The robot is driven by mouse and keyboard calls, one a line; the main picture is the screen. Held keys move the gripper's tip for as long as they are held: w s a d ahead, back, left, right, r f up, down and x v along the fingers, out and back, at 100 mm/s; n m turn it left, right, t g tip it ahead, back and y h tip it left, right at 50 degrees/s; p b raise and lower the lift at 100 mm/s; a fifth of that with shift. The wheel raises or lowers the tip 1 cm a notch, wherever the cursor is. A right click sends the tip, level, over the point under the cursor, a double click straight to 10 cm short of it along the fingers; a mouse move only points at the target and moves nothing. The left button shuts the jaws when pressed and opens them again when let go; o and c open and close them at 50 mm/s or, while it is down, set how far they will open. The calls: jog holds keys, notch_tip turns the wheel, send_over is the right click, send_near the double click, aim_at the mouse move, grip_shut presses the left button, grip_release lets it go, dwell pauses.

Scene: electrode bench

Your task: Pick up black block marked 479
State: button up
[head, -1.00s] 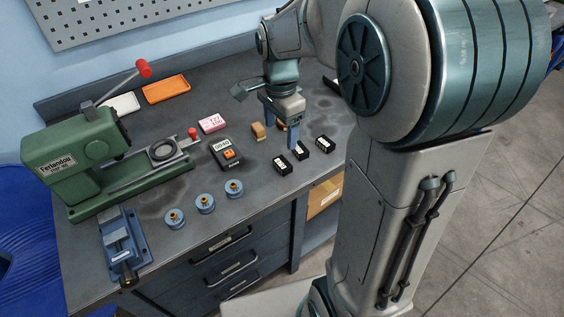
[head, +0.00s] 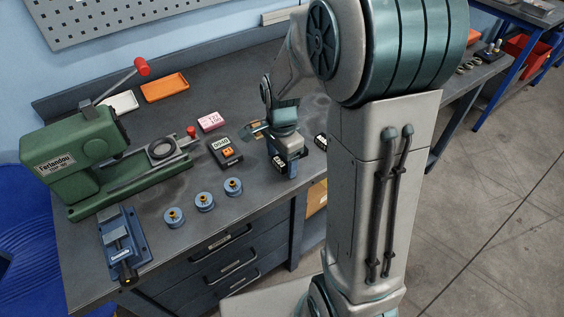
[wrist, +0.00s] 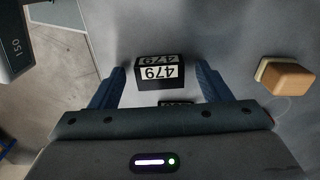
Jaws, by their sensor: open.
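The black block marked 479 (wrist: 160,72) stands on the bench between my gripper's fingers in the wrist view, with its white number label showing. My gripper (wrist: 162,78) is open, one finger on each side of it, with visible gaps. A second black block (wrist: 178,103) is mostly hidden behind the gripper body. In the head view my gripper (head: 291,169) is low over the front right of the bench. One black block (head: 278,163) shows at its left and another (head: 320,141) at its right; their numbers are unreadable there.
A wooden-topped block (wrist: 285,77) lies right of the fingers in the wrist view. In the head view, an orange-buttoned meter (head: 225,151), a pink block (head: 211,121) and several blue round fixtures (head: 204,202) stand to the left. The bench's front edge is close.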

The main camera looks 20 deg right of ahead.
jog(key=c, duration=1.2)
jog(key=shift+c, duration=0.3)
jog(key=shift+r, duration=0.1)
